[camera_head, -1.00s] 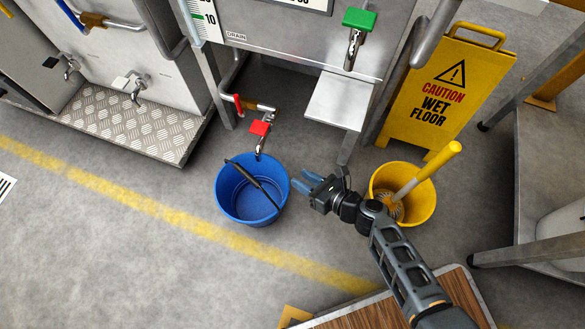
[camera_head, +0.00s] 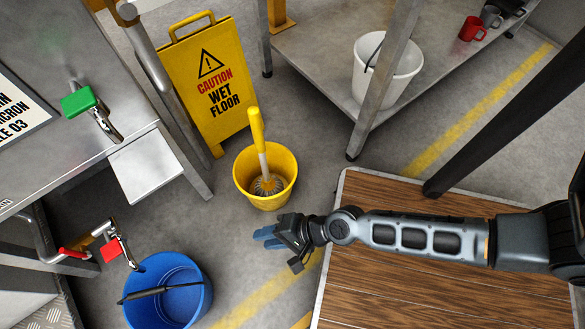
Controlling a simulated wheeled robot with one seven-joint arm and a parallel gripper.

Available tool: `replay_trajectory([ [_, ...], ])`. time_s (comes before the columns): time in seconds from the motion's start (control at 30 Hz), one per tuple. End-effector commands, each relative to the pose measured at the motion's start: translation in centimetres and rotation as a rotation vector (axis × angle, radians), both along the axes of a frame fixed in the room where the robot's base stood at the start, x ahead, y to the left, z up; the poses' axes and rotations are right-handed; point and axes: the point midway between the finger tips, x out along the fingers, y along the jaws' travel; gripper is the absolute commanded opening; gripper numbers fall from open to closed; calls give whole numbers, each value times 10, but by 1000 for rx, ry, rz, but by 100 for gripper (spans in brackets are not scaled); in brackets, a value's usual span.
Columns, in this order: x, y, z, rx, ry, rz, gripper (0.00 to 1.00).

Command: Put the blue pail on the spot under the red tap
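The blue pail (camera_head: 168,303) stands on the floor at the lower left, its dark handle lying across its mouth. The red tap (camera_head: 111,248) is on a pipe just above and left of the pail's rim, with its spout close to the rim's far left side. A floor mark under the tap is not visible. My gripper (camera_head: 268,237) is right of the pail, apart from it, with blue fingers pointing left. The fingers look slightly apart, with nothing between them. It is just below the yellow bucket.
A yellow bucket (camera_head: 244,185) with a brush stands close to my gripper. A wet floor sign (camera_head: 205,90) is behind it. A wooden-topped table (camera_head: 400,290) lies under my arm. A white bucket (camera_head: 402,79) sits on a low shelf. A green tap (camera_head: 84,104) is at left.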

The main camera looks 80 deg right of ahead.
Motion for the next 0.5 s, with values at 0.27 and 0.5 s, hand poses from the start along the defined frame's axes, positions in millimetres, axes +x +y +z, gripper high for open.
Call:
replay_trajectory([
  [0.27,-74,-32,130,-802,-208,342,33],
  [0.5,-98,-39,260,-1403,-379,586,33],
])
